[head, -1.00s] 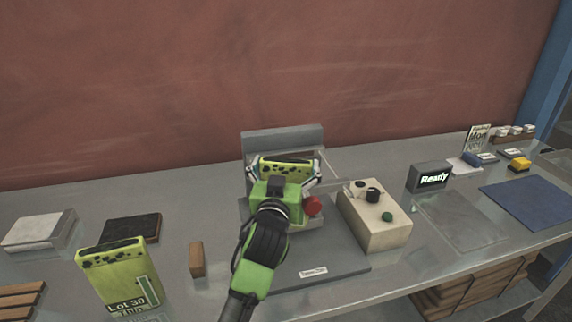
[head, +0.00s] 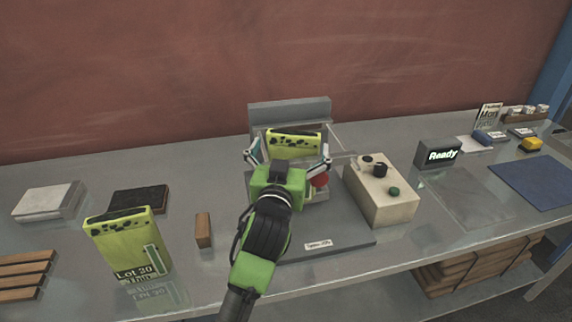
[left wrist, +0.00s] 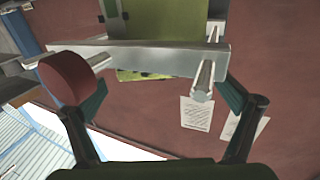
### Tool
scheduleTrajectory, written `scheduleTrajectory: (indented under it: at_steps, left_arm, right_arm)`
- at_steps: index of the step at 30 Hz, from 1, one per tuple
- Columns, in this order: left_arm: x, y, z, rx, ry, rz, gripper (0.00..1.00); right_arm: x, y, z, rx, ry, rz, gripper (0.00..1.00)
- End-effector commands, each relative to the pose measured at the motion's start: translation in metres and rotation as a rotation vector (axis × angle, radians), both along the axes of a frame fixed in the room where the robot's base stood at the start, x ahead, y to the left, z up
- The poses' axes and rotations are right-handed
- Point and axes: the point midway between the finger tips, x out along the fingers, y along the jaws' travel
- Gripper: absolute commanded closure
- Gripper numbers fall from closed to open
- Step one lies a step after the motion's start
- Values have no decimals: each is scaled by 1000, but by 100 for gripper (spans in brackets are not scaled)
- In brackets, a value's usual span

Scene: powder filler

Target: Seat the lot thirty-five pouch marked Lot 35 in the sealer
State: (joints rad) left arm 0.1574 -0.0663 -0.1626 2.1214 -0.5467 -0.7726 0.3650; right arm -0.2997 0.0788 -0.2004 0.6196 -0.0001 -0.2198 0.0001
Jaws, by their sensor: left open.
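A yellow-green pouch with a black-spotted top (head: 293,136) stands upright in the sealer (head: 290,110), in front of its grey back plate. My arm and gripper hide its lower part, so I cannot read its lot mark. My left gripper (head: 289,157) is open, its fingers spread wide on the near side of the pouch, apparently clear of it. In the left wrist view, the pouch's green face (left wrist: 165,20) shows beyond a metal bar (left wrist: 150,58), with the open fingers below. A red knob (left wrist: 70,78) is close to one finger. My right gripper is not in view.
Another pouch, reading Lot 30 (head: 120,245), stands at the left. A small wooden block (head: 204,231) is between it and the sealer base (head: 340,240). A beige control box (head: 385,200) stands right of the sealer. The sign reads Ready (head: 441,155). A blue mat (head: 535,180) lies far right.

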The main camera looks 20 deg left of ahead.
Motion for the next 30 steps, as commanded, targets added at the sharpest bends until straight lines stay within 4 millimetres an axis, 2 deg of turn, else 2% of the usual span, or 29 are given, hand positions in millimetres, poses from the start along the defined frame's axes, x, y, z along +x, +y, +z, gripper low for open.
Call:
scheduleTrajectory:
  at_steps: [1, 6, 12, 30]
  left_arm:
    - [-12, -3, -4, -4, 1, -1, 0]
    - [-45, -9, -3, -4, 1, 0, 0]
    - [-69, -14, -2, -2, 0, 0, 0]
    - [-74, -15, 0, -1, 0, 1, 0]
  right_arm:
    - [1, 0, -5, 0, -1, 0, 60]
    - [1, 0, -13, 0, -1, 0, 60]
    - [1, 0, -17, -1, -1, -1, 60]
    - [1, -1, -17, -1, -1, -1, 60]
